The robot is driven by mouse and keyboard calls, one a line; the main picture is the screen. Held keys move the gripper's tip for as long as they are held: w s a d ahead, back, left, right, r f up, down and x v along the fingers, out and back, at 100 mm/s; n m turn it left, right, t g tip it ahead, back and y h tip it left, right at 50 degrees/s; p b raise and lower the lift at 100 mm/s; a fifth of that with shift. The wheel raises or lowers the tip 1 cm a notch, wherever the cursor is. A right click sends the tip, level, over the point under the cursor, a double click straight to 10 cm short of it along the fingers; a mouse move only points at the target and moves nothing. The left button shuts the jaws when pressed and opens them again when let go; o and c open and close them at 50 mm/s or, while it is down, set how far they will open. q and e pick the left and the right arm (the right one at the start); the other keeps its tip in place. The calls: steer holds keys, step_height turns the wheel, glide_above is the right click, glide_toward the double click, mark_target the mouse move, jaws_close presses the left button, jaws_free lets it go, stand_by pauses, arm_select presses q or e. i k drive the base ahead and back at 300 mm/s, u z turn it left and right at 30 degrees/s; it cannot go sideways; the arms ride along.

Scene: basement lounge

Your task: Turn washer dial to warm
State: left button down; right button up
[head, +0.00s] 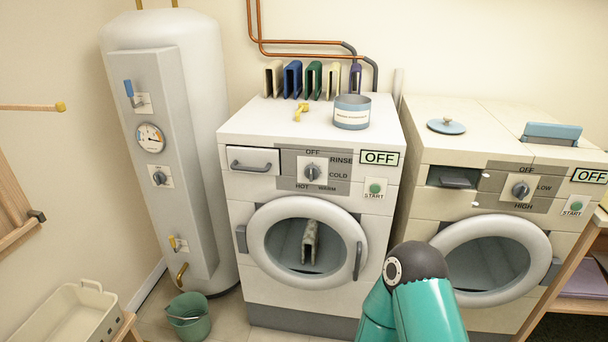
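The washer (235,190) is the white machine in the middle of the head view. Its dial (312,172) is a grey knob on the upper front panel, ringed by the labels OFF, RINSE, COLD, WARM and HOT. WARM is printed at the dial's lower right. The knob appears to point up at OFF, and the display (379,158) reads OFF. A green START button (375,188) is right of the dial. Neither gripper is in view. A teal arm link of mine with a dark joint stands at the bottom, right of the washer door, apart from the dial.
The round washer door (262,240) looks shut, with a grey folded item (310,243) behind it. A dryer (425,150) with its own dial (520,189) stands at right. A boiler (205,110) and green bucket (189,316) are at left. A tin (352,118) stands on the washer.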

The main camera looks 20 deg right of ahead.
mark_target(312, 172)
steer(key=u, duration=0.05)
steer(key=i, duration=0.95)
steer(key=z, duration=0.1)
